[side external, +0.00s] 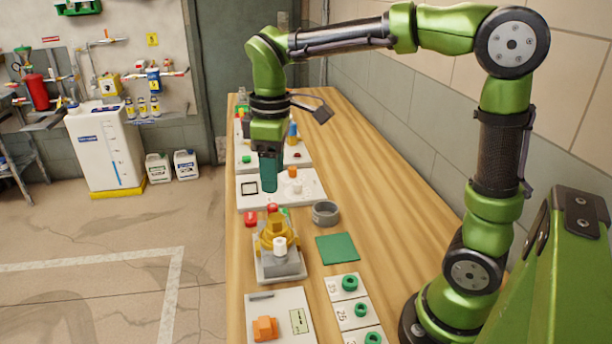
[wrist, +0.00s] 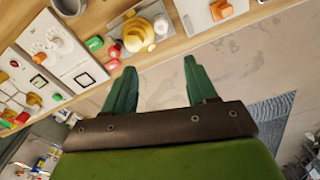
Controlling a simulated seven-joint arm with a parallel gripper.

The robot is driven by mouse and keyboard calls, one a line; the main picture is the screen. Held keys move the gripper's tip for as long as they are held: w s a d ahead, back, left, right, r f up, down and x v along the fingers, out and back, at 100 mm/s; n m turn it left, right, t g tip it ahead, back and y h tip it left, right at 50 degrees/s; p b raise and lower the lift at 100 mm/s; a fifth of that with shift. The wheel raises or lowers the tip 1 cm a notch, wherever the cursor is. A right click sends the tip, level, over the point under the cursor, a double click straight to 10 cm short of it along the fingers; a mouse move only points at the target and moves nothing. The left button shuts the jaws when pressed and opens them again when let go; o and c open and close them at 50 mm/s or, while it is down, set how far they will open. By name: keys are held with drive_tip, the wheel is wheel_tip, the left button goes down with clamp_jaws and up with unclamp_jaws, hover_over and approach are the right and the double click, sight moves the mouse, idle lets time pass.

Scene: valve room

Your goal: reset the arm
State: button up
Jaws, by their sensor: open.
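My gripper (side external: 269,188) hangs from the green arm above the left part of the wooden table, in front of a white panel in the side view. Its teal fingers point down. In the wrist view, the two fingers of my gripper (wrist: 158,62) stand wide apart with nothing between them. Beyond the fingertips the wrist view shows the table's edge and the floor. The arm is bent, with its upper links raised high over the table.
A white panel (side external: 312,188), a yellow valve (side external: 277,236) on a grey base, a grey ring (side external: 326,212) and a green square (side external: 337,249) are on the wooden table (side external: 372,180). Cards with green rings (side external: 349,283) lie nearer. The table's right side is bare.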

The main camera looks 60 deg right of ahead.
drive_tip(key=s+m+t+y, duration=0.2)
drive_tip(key=s+m+t, duration=0.4)
drive_tip(key=s+m, duration=0.3)
drive_tip(key=s+d, duration=0.1)
drive_tip(key=s, duration=0.1)
drive_tip(key=shift+s+f+m+t, duration=0.3)
drive_tip(key=shift+s+t, duration=0.05)
drive_tip(key=shift+t, duration=0.05)
